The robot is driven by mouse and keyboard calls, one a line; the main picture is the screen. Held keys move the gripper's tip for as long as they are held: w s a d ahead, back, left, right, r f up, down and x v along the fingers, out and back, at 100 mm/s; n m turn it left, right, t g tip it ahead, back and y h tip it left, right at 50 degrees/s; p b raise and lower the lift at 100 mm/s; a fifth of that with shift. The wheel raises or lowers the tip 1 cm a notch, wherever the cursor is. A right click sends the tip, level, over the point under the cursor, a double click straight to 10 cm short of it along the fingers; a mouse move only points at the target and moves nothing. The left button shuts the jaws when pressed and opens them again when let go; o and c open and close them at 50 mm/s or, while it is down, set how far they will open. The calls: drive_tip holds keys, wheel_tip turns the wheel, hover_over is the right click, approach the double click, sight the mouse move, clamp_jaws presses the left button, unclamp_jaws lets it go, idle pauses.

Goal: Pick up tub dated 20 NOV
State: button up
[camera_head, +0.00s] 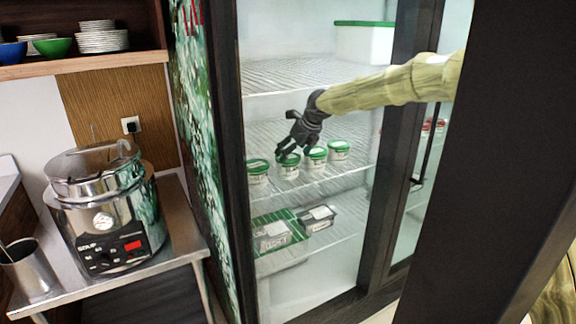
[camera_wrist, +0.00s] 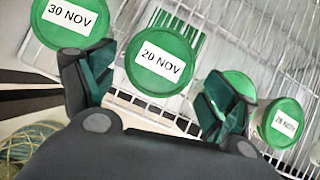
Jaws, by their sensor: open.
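The tub dated 20 NOV (camera_wrist: 160,62) has a round green lid with a white label, readable in the wrist view. Its lid lies between the two fingers of my gripper (camera_wrist: 157,80), which is open with nothing gripped. In the head view, my gripper (camera_head: 287,152) is just above the second tub from the left (camera_head: 289,172), which appears to be this one. The fingers hide part of that tub's lid there. I cannot tell whether the fingers reach below the lid rim.
A tub dated 30 NOV (camera_wrist: 72,18) sits close at upper left. A green lid (camera_wrist: 240,84) is partly behind the right finger, and another labelled tub (camera_wrist: 283,123) is farther right. The wire shelf (camera_head: 350,178) carries the tubs; another shelf (camera_head: 290,76) is above. The fridge door frame (camera_head: 400,130) stands right.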

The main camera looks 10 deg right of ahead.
drive_tip(key=shift+p+x, duration=0.35)
drive_tip(key=shift+x, duration=1.5)
drive_tip(key=shift+r, duration=0.1)
drive_tip(key=c, duration=0.9)
drive_tip(key=shift+o, duration=0.2)
